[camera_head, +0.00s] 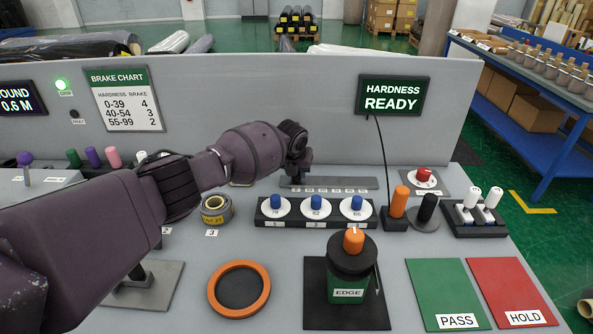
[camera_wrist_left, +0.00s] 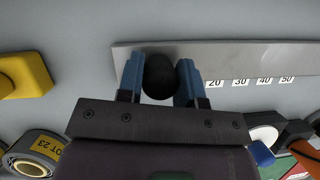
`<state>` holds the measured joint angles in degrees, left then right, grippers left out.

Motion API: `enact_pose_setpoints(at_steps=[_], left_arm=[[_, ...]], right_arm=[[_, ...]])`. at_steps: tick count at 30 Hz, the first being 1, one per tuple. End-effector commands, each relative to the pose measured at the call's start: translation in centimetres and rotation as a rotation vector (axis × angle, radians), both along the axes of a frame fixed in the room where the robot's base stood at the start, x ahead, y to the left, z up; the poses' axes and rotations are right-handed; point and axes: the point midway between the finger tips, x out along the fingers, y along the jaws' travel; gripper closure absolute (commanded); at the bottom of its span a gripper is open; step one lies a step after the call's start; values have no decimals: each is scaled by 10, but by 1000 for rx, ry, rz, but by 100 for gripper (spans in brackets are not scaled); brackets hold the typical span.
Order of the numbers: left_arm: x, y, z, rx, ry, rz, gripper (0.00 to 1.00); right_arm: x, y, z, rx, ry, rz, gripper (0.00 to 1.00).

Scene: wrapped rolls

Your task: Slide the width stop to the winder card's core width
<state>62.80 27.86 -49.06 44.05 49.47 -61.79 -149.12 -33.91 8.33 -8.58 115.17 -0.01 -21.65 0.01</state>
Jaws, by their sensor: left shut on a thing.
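The width stop's dark round knob (camera_wrist_left: 160,76) stands at the left part of a grey metal rail (camera_wrist_left: 235,62), left of the 20 mark. The rail's scale labels read 20, 30, 40 and 50 in the left wrist view. The rail (camera_head: 345,182) also lies along the back of the bench in the head view. My left gripper (camera_wrist_left: 159,82) has its blue fingers on both sides of the knob, shut on it. In the head view my left gripper (camera_head: 297,176) is mostly hidden by my arm. I see no winder card. My right gripper is not in view.
Three blue-knobbed dials (camera_head: 315,207) stand in front of the rail. Green PASS (camera_head: 445,288) and red HOLD (camera_head: 508,288) pads lie at right. A HARDNESS READY display (camera_head: 392,95) hangs behind.

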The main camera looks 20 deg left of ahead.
Motion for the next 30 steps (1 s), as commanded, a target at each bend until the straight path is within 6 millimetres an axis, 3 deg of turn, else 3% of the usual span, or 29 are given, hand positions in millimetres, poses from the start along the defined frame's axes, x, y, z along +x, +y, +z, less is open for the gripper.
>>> enact_pose_setpoints(at_steps=[7,13,21,30], left_arm=[[2,-7,-2,-1,0,-1,100],[13,-46,-10,-1,6,-6,100],[28,-99,-9,-3,6,-5,100],[33,-116,-1,0,0,-2,100]], right_arm=[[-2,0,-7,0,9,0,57],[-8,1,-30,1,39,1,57],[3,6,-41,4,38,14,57],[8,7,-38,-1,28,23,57]])
